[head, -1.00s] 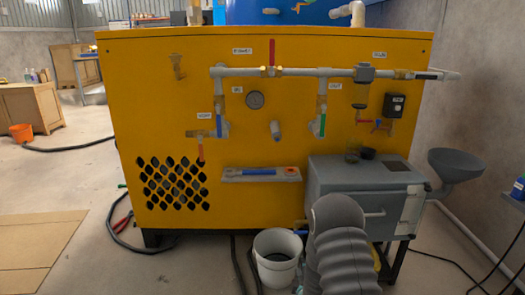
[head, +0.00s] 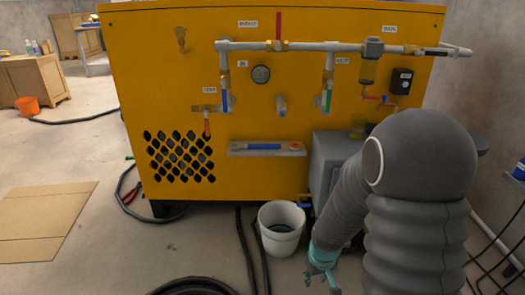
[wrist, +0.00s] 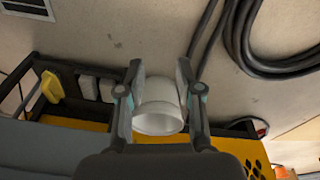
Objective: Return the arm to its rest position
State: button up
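My grey sleeved arm rises at the right of the head view, bent over at the top, with its forearm slanting down to the left. My gripper (head: 322,282) hangs low at the bottom edge, right of the white bucket (head: 281,228) and apart from it. In the wrist view my gripper (wrist: 157,72) has its two fingers spread with nothing held between them. The bucket (wrist: 158,108) shows beyond the gap between the fingers.
The yellow machine (head: 215,60) with pipes and valves stands ahead. A grey box (head: 330,160) on its right is partly hidden by my arm. Black hoses (head: 195,286) lie on the floor. Open floor and a cardboard sheet (head: 45,220) are at left.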

jog(key=s+r+m+t+p, duration=0.1)
jog(key=s+r, duration=0.5)
jog(key=r, duration=0.6)
jog(key=s+r+m+t+p, duration=0.1)
jog(key=s+r+p, duration=0.3)
jog(key=r, duration=0.8)
jog(key=s+r+m+t+p, duration=0.1)
jog(key=s+r+p, duration=0.1)
jog(key=s+r, duration=0.6)
notch_tip(320, 180, up, 4)
jog(key=shift+d+t, duration=0.2)
jog(key=shift+t, duration=0.2)
